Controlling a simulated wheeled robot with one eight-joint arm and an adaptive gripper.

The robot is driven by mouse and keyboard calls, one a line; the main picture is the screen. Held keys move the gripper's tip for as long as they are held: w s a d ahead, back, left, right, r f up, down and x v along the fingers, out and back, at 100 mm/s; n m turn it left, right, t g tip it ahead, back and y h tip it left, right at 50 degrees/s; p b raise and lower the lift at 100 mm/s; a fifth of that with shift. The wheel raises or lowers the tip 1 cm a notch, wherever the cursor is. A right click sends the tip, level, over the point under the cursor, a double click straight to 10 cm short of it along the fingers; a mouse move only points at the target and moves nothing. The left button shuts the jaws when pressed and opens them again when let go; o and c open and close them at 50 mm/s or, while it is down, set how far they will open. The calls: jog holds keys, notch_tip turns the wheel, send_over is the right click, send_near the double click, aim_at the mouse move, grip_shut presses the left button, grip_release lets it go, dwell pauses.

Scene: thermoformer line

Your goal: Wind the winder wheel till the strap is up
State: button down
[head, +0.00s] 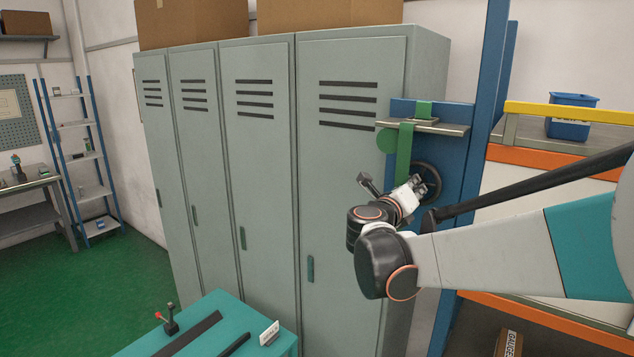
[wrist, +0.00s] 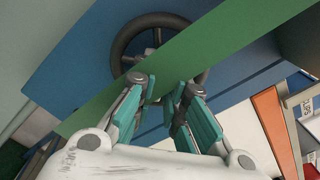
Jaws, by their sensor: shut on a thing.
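The winder wheel (head: 437,174) is a dark ring on a blue upright panel (head: 458,160) at the right end of the lockers. A green strap (head: 404,150) hangs down beside it from a grey ledge. In the wrist view the strap (wrist: 210,50) crosses diagonally in front of the wheel (wrist: 119,45) and hides part of it. My gripper (head: 421,187) is at the wheel. In the wrist view my gripper (wrist: 162,98) has its teal-padded fingers at the wheel's lower side, closed on part of it. The exact gripped part is hard to see.
Grey lockers (head: 345,190) stand close left of the panel. The grey ledge (head: 430,127) juts out above the wheel. A blue post (head: 487,90) and a rack with an orange beam (head: 540,158) and blue bin (head: 570,128) stand right. A teal table (head: 225,310) is below.

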jog(key=m, duration=0.4)
jog(key=shift+b, duration=0.35)
jog(key=c, duration=1.6)
grip_release()
jog(key=shift+o, duration=0.2)
jog(key=shift+a, duration=0.1)
